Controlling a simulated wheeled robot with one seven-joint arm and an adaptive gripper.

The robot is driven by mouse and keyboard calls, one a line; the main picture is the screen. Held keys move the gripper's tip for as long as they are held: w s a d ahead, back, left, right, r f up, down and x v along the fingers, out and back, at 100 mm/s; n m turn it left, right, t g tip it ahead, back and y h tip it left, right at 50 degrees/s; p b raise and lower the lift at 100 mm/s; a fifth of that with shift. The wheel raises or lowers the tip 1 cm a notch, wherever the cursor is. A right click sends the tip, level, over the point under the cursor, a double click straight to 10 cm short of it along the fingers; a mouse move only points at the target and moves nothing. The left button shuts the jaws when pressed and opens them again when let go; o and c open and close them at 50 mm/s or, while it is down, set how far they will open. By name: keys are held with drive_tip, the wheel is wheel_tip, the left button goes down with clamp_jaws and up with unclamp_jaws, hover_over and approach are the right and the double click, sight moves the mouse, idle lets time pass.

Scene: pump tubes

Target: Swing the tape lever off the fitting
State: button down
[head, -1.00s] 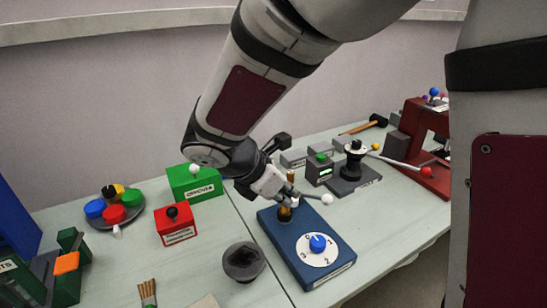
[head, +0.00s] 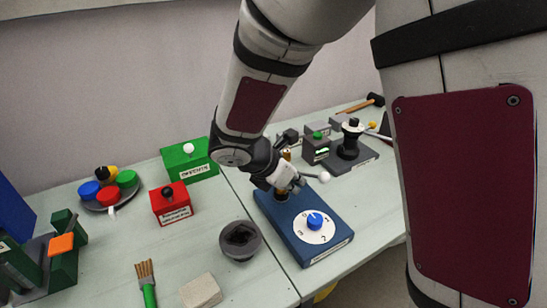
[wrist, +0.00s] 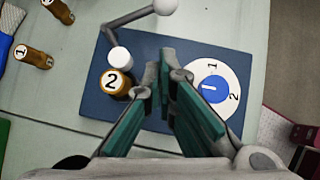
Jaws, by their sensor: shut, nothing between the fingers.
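The blue base (head: 325,250) stands on the bench, with a white dial and blue knob (head: 315,221) on top. A grey lever with a white ball (head: 324,177) reaches right over its back; it also shows in the wrist view as a bent grey arm (wrist: 128,18) ending in the ball (wrist: 165,7). A brass fitting (wrist: 116,82) marked 2 stands on the base beside a white cylinder (wrist: 121,60). My gripper (wrist: 160,58) is shut and empty, over the base between fitting and dial. In the head view my gripper (head: 297,184) partly hides the fitting.
A dark round cup (head: 240,241), a red box (head: 171,203) and a green box (head: 189,160) stand to the left. A grey base with a black spool (head: 350,140) is behind right. Brass tubes (wrist: 34,57) lie left in the wrist view.

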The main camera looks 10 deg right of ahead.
drive_tip(key=d+f, duration=0.1)
drive_tip(key=w+d, duration=0.1)
drive_tip(key=d, duration=0.1)
drive_tip(key=w+d+f, duration=0.1)
drive_tip(key=shift+w+d+f, duration=0.25)
drive_tip(key=shift+f, duration=0.1)
drive_tip(key=shift+w+d, duration=0.15)
drive_tip(key=shift+d, duration=0.05)
